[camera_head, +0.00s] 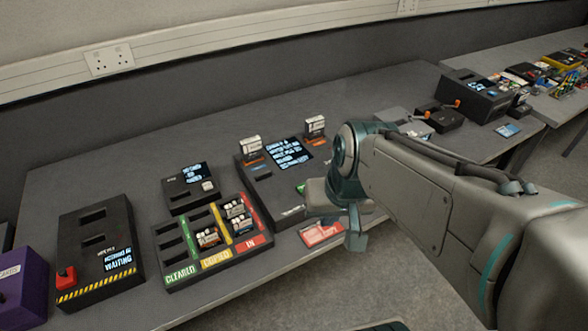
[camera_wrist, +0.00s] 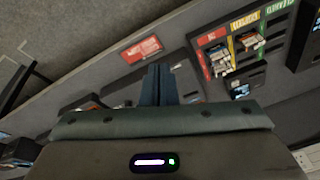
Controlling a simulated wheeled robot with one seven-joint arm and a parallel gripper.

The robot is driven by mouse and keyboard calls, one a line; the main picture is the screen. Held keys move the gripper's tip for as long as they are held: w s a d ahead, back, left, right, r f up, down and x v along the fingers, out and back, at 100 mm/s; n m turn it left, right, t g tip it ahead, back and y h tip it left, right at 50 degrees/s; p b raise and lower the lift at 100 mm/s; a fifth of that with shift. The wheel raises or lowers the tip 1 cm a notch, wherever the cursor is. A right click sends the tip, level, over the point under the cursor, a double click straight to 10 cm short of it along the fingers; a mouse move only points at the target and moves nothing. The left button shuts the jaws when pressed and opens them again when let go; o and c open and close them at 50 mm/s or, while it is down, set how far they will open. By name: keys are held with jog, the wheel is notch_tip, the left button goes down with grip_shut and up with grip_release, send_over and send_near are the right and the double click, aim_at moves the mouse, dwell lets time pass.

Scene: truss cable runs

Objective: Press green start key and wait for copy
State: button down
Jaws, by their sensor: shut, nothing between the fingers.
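The copy station (camera_head: 268,203) is a dark box with a lit screen (camera_head: 289,152) whose text is too small to read. Two white cartridges stand in it, one at the left (camera_head: 251,150) and one at the right (camera_head: 315,127). A sliver of the green start key (camera_head: 301,188) shows on its top beside my arm; the rest is hidden. My gripper (camera_head: 355,242) is over the station's front right part. In the wrist view its fingers (camera_wrist: 158,72) are together and empty. Contact with the key cannot be seen.
A tray (camera_head: 217,272) marked CLEARED, COPIED and IN holds several cartridges. A small screen unit (camera_head: 190,187), a dark box reading WAITING (camera_head: 97,250) and a purple box (camera_head: 22,290) stand left. A red card (camera_head: 321,234) lies at the front edge. Other devices (camera_head: 475,97) stand right.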

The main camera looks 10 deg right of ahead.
jog(key=w+a+f+m+t+y, duration=0.1)
jog(key=w+f+m+t+y, duration=0.1)
jog(key=w+m, duration=0.65)
jog(key=w+a+f+m+t+y, duration=0.15)
jog(key=w+m, duration=0.35)
jog(key=w, duration=0.6)
jog(key=w+d+f+m+t, duration=0.1)
jog(key=w+d+f+m, duration=0.3)
jog(key=w+m, duration=0.2)
jog(key=shift+w+d+f+m+b, duration=0.2)
jog(key=shift+d+m+b, duration=0.1)
jog(key=shift+m+b, duration=0.1)
jog(key=shift+f+t, duration=0.1)
jog(key=shift+t, duration=0.15)
notch_tip(320, 180, down, 8)
jog(key=b, duration=0.6)
jog(key=shift+b, duration=0.4)
jog(key=shift+f+b, duration=0.35)
jog(key=shift+b, duration=0.25)
jog(key=shift+f, duration=0.15)
jog(key=shift+f+b, duration=0.25)
jog(key=shift+b, duration=0.3)
